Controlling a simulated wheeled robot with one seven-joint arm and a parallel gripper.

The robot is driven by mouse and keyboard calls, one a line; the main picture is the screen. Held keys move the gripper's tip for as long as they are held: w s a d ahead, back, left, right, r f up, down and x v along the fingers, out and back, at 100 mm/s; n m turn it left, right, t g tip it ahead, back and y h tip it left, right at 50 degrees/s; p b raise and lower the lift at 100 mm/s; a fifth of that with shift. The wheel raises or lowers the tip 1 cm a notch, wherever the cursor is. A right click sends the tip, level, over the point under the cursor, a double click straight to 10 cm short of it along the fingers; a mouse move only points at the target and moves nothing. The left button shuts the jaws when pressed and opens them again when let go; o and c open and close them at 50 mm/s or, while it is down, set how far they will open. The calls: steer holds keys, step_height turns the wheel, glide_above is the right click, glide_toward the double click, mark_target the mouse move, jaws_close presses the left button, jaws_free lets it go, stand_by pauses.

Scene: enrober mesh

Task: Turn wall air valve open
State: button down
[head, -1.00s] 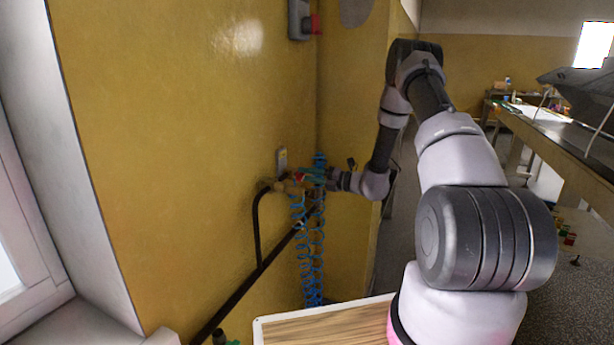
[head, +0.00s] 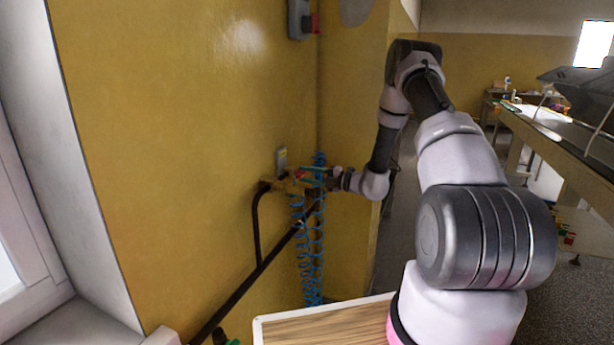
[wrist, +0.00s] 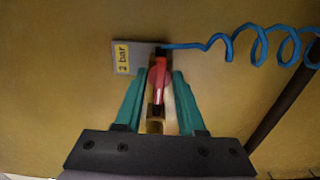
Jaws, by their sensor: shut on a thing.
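The wall air valve is a brass fitting (head: 291,187) on the yellow wall in the head view. Its red lever (wrist: 159,80) stands between the green fingers of my gripper (wrist: 161,88) in the wrist view, in line with the brass body (wrist: 155,114) below it. My gripper is shut on the red lever. In the head view my gripper (head: 314,175) reaches the valve from the right, and the lever is small and partly hidden there.
A grey tag reading "2 bar" (wrist: 122,58) sits beside the valve. A blue coiled hose (head: 311,255) hangs below it. A dark pipe (head: 255,275) runs diagonally along the wall. A red-and-grey switch box (head: 301,20) is higher up. A wooden board (head: 320,325) lies in front.

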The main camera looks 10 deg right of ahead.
steer(key=c, duration=0.9)
jaws_free()
steer(key=shift+d, duration=0.1)
steer(key=v, duration=1)
steer(key=shift+s+d, duration=0.2)
steer(key=shift+d, duration=0.1)
